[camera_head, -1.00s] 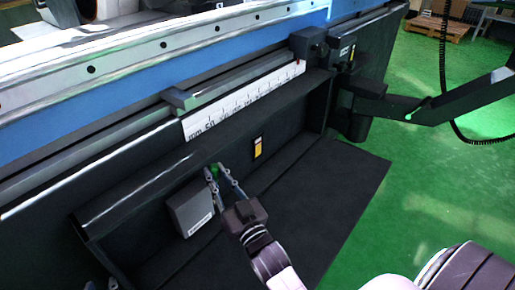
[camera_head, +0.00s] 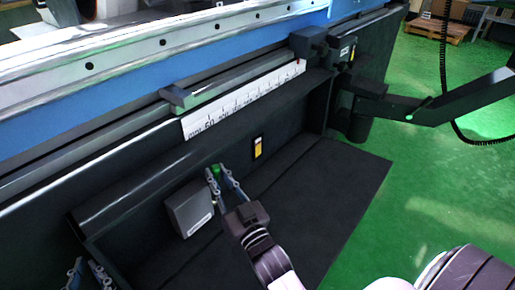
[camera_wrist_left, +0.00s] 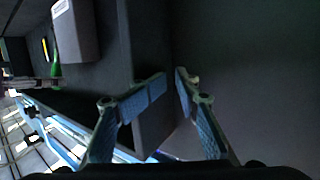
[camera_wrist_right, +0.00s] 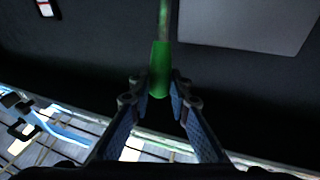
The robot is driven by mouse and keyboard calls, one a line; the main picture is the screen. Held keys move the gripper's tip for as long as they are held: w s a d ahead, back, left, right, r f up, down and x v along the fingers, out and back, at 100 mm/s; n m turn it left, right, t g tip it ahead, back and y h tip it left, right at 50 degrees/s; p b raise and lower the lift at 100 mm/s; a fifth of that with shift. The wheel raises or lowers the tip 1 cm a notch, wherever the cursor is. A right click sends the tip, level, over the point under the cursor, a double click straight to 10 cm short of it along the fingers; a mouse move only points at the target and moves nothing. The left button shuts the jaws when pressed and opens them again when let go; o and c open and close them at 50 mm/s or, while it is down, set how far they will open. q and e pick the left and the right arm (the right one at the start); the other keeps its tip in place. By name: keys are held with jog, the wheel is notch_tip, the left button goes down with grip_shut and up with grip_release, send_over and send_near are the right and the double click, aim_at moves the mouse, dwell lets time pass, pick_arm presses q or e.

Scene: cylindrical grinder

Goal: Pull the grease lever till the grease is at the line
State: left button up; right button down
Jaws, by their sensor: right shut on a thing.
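The grease lever's green handle (camera_head: 215,170) stands beside a grey box (camera_head: 188,208) on the dark machine front. My right gripper (camera_head: 217,172) is shut around the handle; the right wrist view shows the green grip (camera_wrist_right: 160,68) between its fingertips (camera_wrist_right: 160,84). A small grease window (camera_head: 257,147) with yellow in it sits right of the lever; its line is too small to make out. My left gripper (camera_head: 86,268) is at the lower left, apart from the lever. In the left wrist view its fingertips (camera_wrist_left: 172,76) show a narrow gap with nothing held.
A long dark ledge and white ruler strip (camera_head: 245,98) run above the lever. A dark floor plate (camera_head: 310,205) lies below. A machine arm (camera_head: 450,98) with a coiled cable reaches out at the right over open green floor (camera_head: 430,190).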

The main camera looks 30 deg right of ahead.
aim_at(81, 241)
jog(key=shift+s+f+b, duration=0.15)
jog(key=shift+f+b, duration=0.05)
jog(key=shift+b, duration=0.15)
jog(key=shift+s, duration=0.15)
pick_arm(q)
jog(key=r+t, duration=0.1)
jog(key=r, duration=0.1)
jog(key=d+r+t+h, duration=0.1)
jog(key=r, duration=0.2)
jog(key=r+t, duration=0.2)
jog(key=r, duration=0.1)
jog(key=shift+w+d+r+h+b, duration=0.1)
jog(key=shift+w+d+h+b, duration=0.2)
jog(key=shift+w+b, duration=0.1)
pick_arm(e)
jog(key=shift+d+t, duration=0.1)
jog(key=shift+t, duration=0.2)
pick_arm(q)
jog(key=shift+s+d+r+t+b, duration=0.15)
jog(key=shift+r+t, duration=0.35)
jog(key=shift+r, duration=0.4)
jog(key=shift+s+a+r+t+b, duration=0.15)
jog(key=shift+r+t, duration=0.35)
jog(key=shift+r, duration=0.35)
pick_arm(e)
jog(key=shift+s, duration=0.2)
pick_arm(q)
jog(key=shift+d, duration=0.1)
pick_arm(e)
jog(key=shift+f, duration=0.1)
